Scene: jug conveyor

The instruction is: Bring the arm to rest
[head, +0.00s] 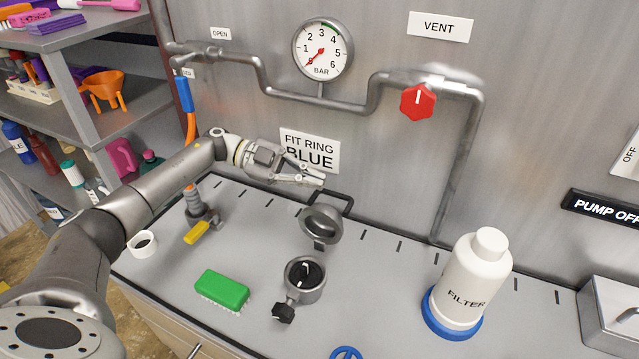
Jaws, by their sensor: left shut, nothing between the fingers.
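My left arm reaches in from the left over the bench. Its left gripper (318,182) is shut and empty, in front of the sign reading FIT RING BLUE (322,147). The fingers point right, close to the open round lid (322,224) of a metal housing and its black bracket. They look above the lid; whether they touch it I cannot tell. My right gripper is not in view.
A white filter bottle (474,265) stands in a blue ring (450,318) at the right. A green brush (222,289), an open metal housing (305,277), a white ring (143,244) and a yellow-handled valve (198,232) occupy the bench. Pipes with a red knob (418,102) run along the wall.

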